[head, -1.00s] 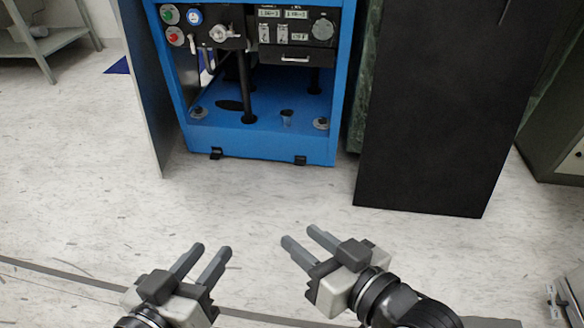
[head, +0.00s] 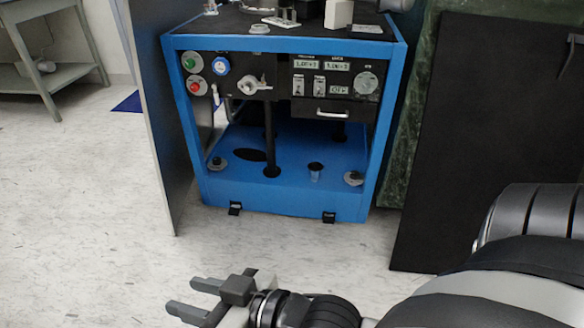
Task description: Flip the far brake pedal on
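The blue cart (head: 282,196) stands on the floor ahead of me. Two small black brake pedals stick out at the foot of its front. One pedal (head: 235,208) is at the left and the other pedal (head: 329,217) is at the right. Both are too small to tell whether they are flipped on. My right gripper (head: 188,297) is low in front of the cart, its fingers pointing left. The fingers are apart with nothing between them. It is clear of both pedals. My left gripper is out of view.
A grey upright panel (head: 155,120) stands close along the cart's left side. A large black panel (head: 450,130) leans at the right, beside a green surface (head: 405,130). A grey table (head: 60,80) is at the back left. The floor (head: 90,220) at left is clear.

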